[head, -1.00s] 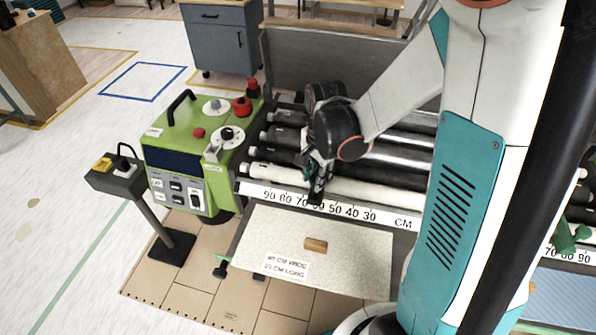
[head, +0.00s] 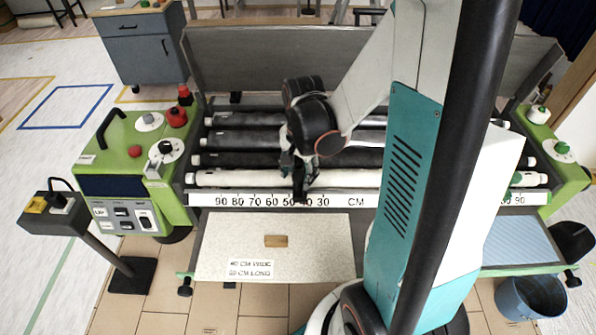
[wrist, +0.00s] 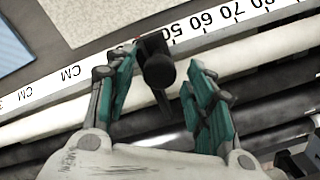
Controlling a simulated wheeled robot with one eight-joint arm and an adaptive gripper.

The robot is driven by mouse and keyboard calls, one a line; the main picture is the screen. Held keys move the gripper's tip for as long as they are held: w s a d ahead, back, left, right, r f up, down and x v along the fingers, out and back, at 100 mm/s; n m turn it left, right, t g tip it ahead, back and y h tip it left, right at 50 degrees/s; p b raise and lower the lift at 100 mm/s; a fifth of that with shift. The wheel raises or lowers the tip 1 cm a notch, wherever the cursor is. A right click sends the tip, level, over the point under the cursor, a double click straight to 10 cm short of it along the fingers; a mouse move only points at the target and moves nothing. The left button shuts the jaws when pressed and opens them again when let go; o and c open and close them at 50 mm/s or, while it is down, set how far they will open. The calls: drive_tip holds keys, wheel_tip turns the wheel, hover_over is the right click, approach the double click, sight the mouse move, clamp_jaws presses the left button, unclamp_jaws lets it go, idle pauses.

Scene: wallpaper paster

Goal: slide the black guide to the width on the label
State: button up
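The black guide (head: 299,190) sits on the white CM scale (head: 345,200) at the front of the machine, between the 50 and 40 marks in the head view. In the wrist view its round black knob (wrist: 158,70) stands just left of the 50, and the 40 is hidden. My gripper (head: 297,168) reaches down over the guide. In the wrist view its teal fingers (wrist: 160,78) are on either side of the knob, with a visible gap at the right finger. The paper label (head: 250,268) reads 40 CM WIDE; its second line looks like 20 CM LONG.
The label lies on a speckled sheet (head: 220,240) with a small wooden block (head: 276,241). Rollers (head: 235,179) run behind the scale. A green control box (head: 118,175) is at left, and a blue bucket (head: 530,297) is at lower right.

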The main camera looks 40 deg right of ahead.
drive_tip(key=r, duration=0.7)
drive_tip(key=shift+s+r, duration=0.15)
drive_tip(key=shift+s, duration=0.05)
drive_tip(key=shift+r, duration=0.1)
idle(0.5)
